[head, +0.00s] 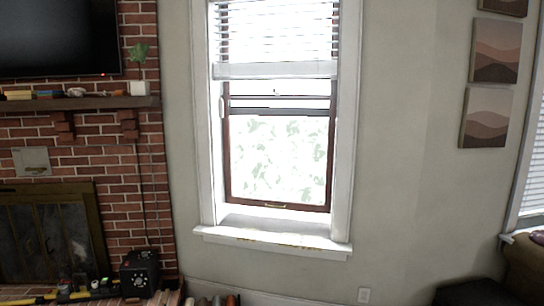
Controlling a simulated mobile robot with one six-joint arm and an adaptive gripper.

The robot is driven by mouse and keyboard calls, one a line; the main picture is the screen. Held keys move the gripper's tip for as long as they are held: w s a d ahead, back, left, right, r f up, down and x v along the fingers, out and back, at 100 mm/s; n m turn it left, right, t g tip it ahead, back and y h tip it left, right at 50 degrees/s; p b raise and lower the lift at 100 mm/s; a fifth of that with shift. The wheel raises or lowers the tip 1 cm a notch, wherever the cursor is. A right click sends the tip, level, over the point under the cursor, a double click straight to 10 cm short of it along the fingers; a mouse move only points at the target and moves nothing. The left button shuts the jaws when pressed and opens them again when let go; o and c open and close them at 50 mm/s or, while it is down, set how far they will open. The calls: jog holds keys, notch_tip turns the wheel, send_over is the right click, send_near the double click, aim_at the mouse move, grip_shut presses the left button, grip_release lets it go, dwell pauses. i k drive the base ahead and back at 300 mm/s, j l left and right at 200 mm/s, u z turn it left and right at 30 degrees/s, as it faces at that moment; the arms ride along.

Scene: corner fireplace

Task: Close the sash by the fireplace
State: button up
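The window by the fireplace has a dark reddish-brown lower sash (331,165) with a bright, leaf-patterned pane. A small brass-coloured handle (275,205) sits on its bottom rail. Below that rail a pale strip shows above the white sill (272,240); I cannot tell whether it is an open gap or part of the frame. Dark horizontal rails cross the window just under the blind. The brick fireplace (125,205) stands to the left. My gripper is not in view.
A partly raised white blind (275,70) covers the window's top. A black box-like device (140,272) stands on the hearth. Several objects lie below the sill. A brown seat (525,265) is at lower right. The wall right of the window is clear below the pictures.

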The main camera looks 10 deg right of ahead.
aim_at(325, 209)
jog(key=i+l, duration=0.15)
jog(key=i, duration=0.3)
jog(key=i+l, duration=0.2)
jog(key=i, duration=0.25)
